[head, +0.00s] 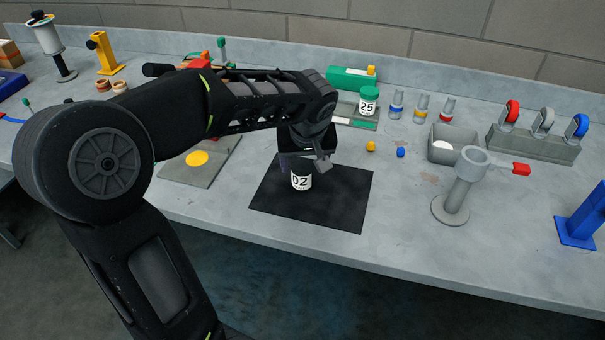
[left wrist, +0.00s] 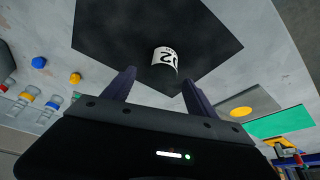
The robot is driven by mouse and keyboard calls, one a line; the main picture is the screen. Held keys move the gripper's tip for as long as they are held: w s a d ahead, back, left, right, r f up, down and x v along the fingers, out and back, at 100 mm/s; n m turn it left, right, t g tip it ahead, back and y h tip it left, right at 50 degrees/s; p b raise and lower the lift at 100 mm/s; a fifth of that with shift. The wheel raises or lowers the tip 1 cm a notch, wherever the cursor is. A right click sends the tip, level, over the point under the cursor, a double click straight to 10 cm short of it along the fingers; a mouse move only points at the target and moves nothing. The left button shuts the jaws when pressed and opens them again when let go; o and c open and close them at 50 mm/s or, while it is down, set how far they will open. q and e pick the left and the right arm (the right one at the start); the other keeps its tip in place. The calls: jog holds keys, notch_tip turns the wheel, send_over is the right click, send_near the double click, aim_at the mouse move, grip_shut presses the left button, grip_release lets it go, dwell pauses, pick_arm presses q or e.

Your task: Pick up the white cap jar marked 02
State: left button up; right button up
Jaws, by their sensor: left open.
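The jar marked 02 (head: 301,181) stands on the black mat (head: 338,208) in the head view. Its white label with black digits faces forward, and my gripper covers its top. The jar also shows in the left wrist view (left wrist: 165,59), ahead of the fingertips and between their lines. My left gripper (head: 304,164) is right above and around the top of the jar in the head view. In the left wrist view its two fingers (left wrist: 158,80) stand apart, open and holding nothing. Whether they touch the jar cannot be told. My right gripper is not in view.
A green-capped jar marked 25 (head: 368,101) stands behind the mat. A blue nut (head: 401,152) and a yellow nut (head: 370,146) lie to the right. A grey bin (head: 453,143) and a grey post stand (head: 456,190) are further right. The bench front is mostly clear.

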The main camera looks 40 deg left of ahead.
aim_at(302, 171)
pick_arm(q)
jog(key=shift+f, duration=0.15)
jog(key=shift+w+a+f, duration=0.1)
jog(key=shift+a+f, duration=0.05)
jog(key=shift+f, duration=0.05)
jog(key=p+x, duration=0.2)
jog(key=x, duration=0.2)
jog(key=shift+w+a+f, duration=0.15)
jog(key=shift+a+f, duration=0.05)
jog(key=shift+f, duration=0.1)
jog(key=shift+c, duration=0.4)
grip_shut()
dwell(0.5)
notch_tip(302, 171, up, 10)
jog(key=b, duration=0.1)
jog(key=shift+b, duration=0.4)
dwell(0.5)
